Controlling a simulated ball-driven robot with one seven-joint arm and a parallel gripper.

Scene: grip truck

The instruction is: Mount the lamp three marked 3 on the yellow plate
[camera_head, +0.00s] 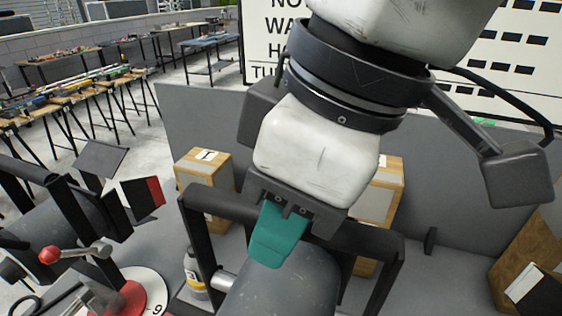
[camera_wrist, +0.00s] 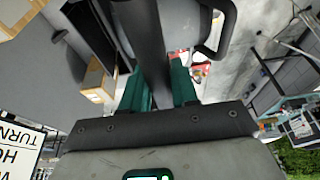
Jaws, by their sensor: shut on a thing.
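My gripper (camera_head: 275,252) has teal fingers and points down at the black frame (camera_head: 385,245) over a grey rounded body (camera_head: 290,290). In the wrist view, a dark bar (camera_wrist: 150,45) runs between the two teal fingers of my gripper (camera_wrist: 160,85), and they are shut on it. The head view shows the fingers at the top bar of the frame. I cannot make out a lamp marked 3 or a yellow plate in either view.
A cardboard box marked 1 (camera_head: 205,170) and another box (camera_head: 378,195) stand behind the frame. A bottle (camera_head: 193,272) is beside it. A red-knobbed lever (camera_head: 75,254) is at left, near a red and white disc (camera_head: 150,300). A grey wall (camera_head: 450,190) stands behind.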

